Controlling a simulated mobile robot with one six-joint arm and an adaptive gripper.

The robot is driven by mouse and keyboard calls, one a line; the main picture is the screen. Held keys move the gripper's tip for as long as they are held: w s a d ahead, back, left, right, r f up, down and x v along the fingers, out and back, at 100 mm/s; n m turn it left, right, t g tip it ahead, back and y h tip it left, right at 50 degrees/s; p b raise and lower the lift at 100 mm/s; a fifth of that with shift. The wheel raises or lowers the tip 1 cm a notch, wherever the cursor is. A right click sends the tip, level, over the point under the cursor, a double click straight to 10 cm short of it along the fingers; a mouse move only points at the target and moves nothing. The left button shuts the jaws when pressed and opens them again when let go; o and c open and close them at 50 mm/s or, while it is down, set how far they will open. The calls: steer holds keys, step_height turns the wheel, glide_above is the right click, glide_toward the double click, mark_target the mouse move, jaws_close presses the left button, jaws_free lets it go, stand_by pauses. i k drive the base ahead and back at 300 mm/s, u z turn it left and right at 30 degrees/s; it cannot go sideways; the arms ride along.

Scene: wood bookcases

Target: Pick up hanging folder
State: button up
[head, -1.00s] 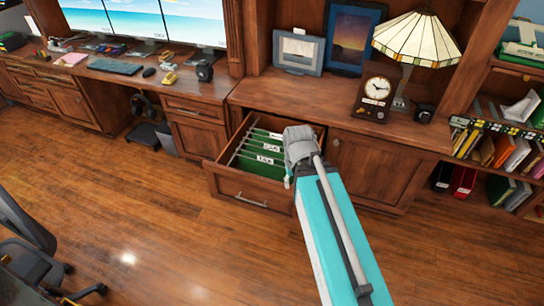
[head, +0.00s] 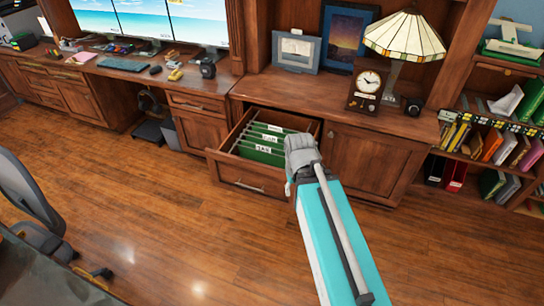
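Several green hanging folders (head: 262,154) with white labels hang in a row in an open wooden drawer (head: 250,180) of the cabinet. My arm reaches from the lower right, and its grey end (head: 301,157) is at the right side of the drawer, close to the folders. The arm's end covers the drawer's right edge. The fingers are not clearly seen, so I cannot tell whether they are open or touching a folder.
The cabinet top (head: 320,103) above the drawer bears a clock (head: 366,88), a stained-glass lamp (head: 404,38) and framed pictures (head: 297,50). A desk with monitors stands left. An office chair (head: 25,200) is at lower left. The wood floor (head: 170,210) before the drawer is clear.

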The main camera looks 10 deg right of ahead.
mark_target(271, 145)
steer(key=k, duration=0.9)
steer(key=z, duration=0.2)
steer(key=i, duration=0.6)
steer(key=z, duration=0.7)
steer(key=i, duration=2.15)
steer(key=u, duration=0.65)
